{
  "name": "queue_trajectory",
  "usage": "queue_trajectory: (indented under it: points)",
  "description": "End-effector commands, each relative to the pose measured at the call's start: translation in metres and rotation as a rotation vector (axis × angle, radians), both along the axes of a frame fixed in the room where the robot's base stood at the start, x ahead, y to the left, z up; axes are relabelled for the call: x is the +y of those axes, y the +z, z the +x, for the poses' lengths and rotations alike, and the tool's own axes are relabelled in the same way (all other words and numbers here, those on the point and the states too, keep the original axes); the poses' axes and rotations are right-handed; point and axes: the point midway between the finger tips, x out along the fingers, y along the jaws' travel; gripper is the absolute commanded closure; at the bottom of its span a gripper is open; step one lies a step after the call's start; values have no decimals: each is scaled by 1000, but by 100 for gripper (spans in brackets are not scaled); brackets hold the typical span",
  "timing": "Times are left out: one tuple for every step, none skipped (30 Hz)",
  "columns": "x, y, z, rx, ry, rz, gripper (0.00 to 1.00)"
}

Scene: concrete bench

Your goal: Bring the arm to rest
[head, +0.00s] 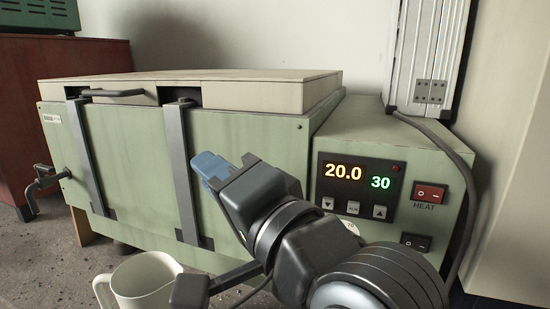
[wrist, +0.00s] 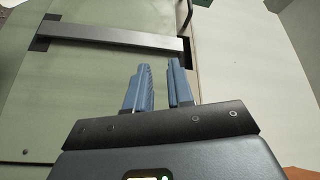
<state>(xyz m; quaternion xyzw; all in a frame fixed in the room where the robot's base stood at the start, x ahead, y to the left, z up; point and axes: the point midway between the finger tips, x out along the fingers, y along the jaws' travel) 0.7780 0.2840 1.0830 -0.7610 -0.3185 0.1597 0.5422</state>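My gripper (head: 211,167) is raised in front of the green front panel of a lidded bath (head: 130,140). In the wrist view my gripper (wrist: 160,85) shows two blue fingers with a narrow gap between them, and nothing is held in the gap. The fingers point toward the panel near a grey vertical strap (head: 183,160), which also shows in the wrist view (wrist: 110,38). I cannot tell the exact distance between fingertips and panel. The bath's pale lid (head: 200,90) is down.
A control panel (head: 357,188) reads 20.0 and 30, with a red HEAT switch (head: 430,194) beside it. A cream jug (head: 145,284) stands low at the front left. A tap (head: 45,187) sticks out at the bath's left. A black cable (head: 463,180) hangs at the right.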

Motion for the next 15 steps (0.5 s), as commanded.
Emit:
queue_trajectory:
  points:
    - [-7, -11, -1, 4, -20, -14, 78]
    - [-12, -17, -1, 2, -33, -22, 78]
    - [-19, -27, -2, 0, -51, -35, 78]
    - [-25, -34, -3, -2, -66, -46, 78]
    - [-31, -42, -5, -4, -83, -59, 78]
    - [-40, -54, -8, -6, -107, -79, 78]
    - [-48, -63, -10, -9, -127, -95, 78]
    - [-56, -72, -14, -13, -146, -113, 78]
    - [-66, -84, -18, -17, -172, -137, 78]
    - [-74, -93, -22, -20, -191, -156, 78]
    - [-81, -101, -26, -24, -210, -175, 78]
    - [-92, -112, -33, -28, -234, -202, 78]
    - [-99, -120, -38, -30, -251, -223, 78]
    - [-107, -127, -43, -33, -270, -244, 78]
    - [-117, -136, -51, -38, -293, -273, 78]
